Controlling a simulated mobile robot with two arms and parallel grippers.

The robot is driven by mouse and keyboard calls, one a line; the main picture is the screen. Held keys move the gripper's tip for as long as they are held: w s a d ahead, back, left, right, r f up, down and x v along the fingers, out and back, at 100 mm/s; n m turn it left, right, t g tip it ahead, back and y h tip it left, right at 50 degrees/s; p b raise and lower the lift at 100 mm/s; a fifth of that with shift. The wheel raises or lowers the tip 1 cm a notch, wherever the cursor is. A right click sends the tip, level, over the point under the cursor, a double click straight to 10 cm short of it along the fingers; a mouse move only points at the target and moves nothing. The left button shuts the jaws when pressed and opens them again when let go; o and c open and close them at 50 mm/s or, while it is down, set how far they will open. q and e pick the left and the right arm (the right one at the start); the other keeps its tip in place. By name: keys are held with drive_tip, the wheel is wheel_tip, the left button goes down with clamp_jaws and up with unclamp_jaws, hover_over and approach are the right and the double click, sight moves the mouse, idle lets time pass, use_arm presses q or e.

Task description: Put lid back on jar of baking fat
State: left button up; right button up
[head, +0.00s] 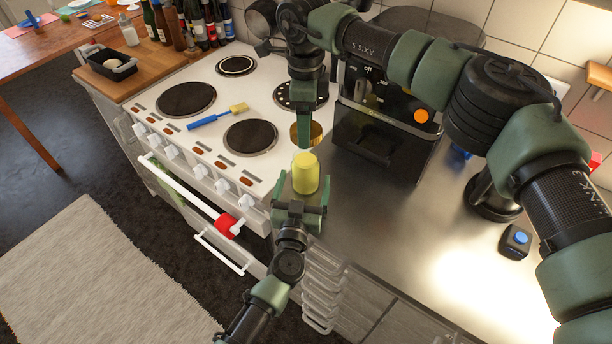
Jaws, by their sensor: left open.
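The yellow jar (305,174) of baking fat stands upright at the counter's front edge, beside the cooker. My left gripper (302,191) reaches up from the bottom of the view; it is open, with its fingers at either side of the jar's lower part. I cannot tell whether they touch it. The gold lid (314,133) is just behind the jar, apart from it in the picture. My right gripper (304,137) points down at the lid, and a finger covers part of it. The fingers are seen edge-on, so their grip on the lid is unclear.
The white cooker (219,109) is at left, with a blue-handled brush (217,117) between its plates. A black coffee machine (380,130) stands behind the jar at right. A red object (227,226) is on the front rail. The steel counter (420,240) has free room.

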use_arm(q)
drive_tip(key=shift+w+d, duration=0.15)
drive_tip(key=shift+w, duration=0.6)
drive_tip(key=shift+w+d, duration=0.1)
drive_tip(key=shift+w, duration=0.65)
clamp_jaws()
use_arm(e)
hover_over(305, 160)
drive_tip(key=shift+f, duration=2.45)
drive_tip(key=shift+f, duration=0.9)
drive_tip(key=shift+f, duration=0.6)
